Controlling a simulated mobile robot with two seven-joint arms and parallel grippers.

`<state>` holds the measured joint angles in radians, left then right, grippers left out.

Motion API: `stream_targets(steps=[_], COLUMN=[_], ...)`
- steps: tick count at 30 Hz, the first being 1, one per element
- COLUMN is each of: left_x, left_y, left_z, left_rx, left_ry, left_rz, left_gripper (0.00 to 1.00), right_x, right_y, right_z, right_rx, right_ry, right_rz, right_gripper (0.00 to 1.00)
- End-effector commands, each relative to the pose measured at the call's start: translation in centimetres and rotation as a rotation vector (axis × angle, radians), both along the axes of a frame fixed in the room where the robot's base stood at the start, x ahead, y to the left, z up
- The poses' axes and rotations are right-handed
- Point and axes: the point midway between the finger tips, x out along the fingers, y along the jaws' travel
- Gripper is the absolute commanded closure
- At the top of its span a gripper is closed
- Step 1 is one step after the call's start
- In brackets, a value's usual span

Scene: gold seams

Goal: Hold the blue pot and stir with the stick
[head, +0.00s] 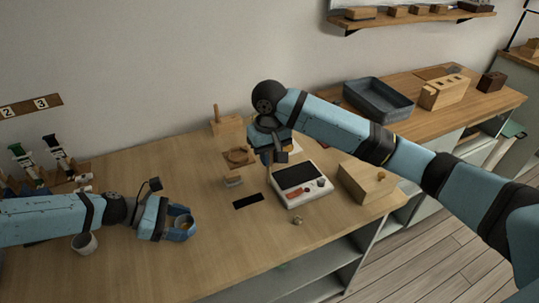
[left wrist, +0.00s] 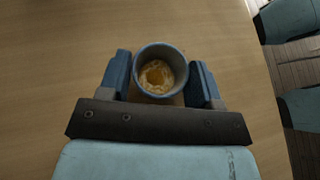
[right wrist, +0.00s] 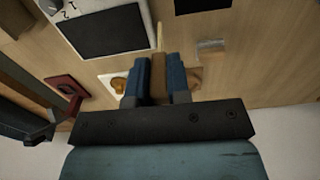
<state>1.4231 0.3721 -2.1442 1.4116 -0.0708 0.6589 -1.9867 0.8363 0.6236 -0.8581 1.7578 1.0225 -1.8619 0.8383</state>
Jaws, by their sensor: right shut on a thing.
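The blue pot (left wrist: 140,72) stands on the table, with a golden-yellow content inside. In the head view its blue rim (head: 183,232) shows at the end of my left arm. My left gripper (left wrist: 160,75) has its fingers apart, one on each side of the pot; whether they touch it is hard to tell. My right gripper (right wrist: 157,78) is shut on the stick (right wrist: 158,38), a wooden handle with a thin pale end. In the head view my right gripper (head: 270,153) is above the table, well to the right of the pot.
A white scale-like device (head: 302,188) and a wooden box (head: 366,184) stand right of the right gripper. A black strip (head: 248,201), small wooden stands (head: 238,157) and a pale cup (head: 84,243) are on the table. Bare wood lies between the pot and the black strip.

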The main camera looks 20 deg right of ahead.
Motion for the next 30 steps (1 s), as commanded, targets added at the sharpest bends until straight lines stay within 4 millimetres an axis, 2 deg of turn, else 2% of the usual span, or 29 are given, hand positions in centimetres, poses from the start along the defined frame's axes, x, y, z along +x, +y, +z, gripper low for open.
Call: stream_targets(steps=[1, 2, 8, 11, 14, 21, 24, 27, 30], left_x=[0.0, 0.0, 0.0, 0.0, 0.0, 0.0, 0.0, 0.0, 0.0], left_y=[0.0, 0.0, 0.0, 0.0, 0.0, 0.0, 0.0, 0.0, 0.0], left_z=[0.0, 0.0, 0.0, 0.0, 0.0, 0.0, 0.0, 0.0, 0.0], left_rx=[0.0, 0.0, 0.0, 0.0, 0.0, 0.0, 0.0, 0.0, 0.0], left_ry=[0.0, 0.0, 0.0, 0.0, 0.0, 0.0, 0.0, 0.0, 0.0], left_rz=[0.0, 0.0, 0.0, 0.0, 0.0, 0.0, 0.0, 0.0, 0.0], left_gripper=[0.53, 0.6, 0.61, 0.61, 0.61, 0.61, 0.61, 0.61, 0.61], right_x=[0.0, 0.0, 0.0, 0.0, 0.0, -1.2, -2.1, -2.9, -3.6], right_y=[0.0, 0.0, 0.1, 1.1, 3.6, 13.5, 17.1, 19.9, 21.7], right_z=[0.0, 0.0, 0.0, 0.2, 0.8, 3.3, 4.4, 5.1, 5.7], right_rx=[0.0, 0.0, 0.001, 0.009, 0.029, 0.105, 0.133, 0.153, 0.167], right_ry=[0.0, 0.0, 0.0, -0.006, -0.021, -0.068, -0.083, -0.092, -0.098], right_rz=[0.0, 0.0, 0.0, 0.002, 0.003, 0.005, 0.004, 0.004, 0.002], right_gripper=[1.0, 1.0, 1.0, 1.0, 1.0, 1.0, 1.0, 1.0, 1.0])
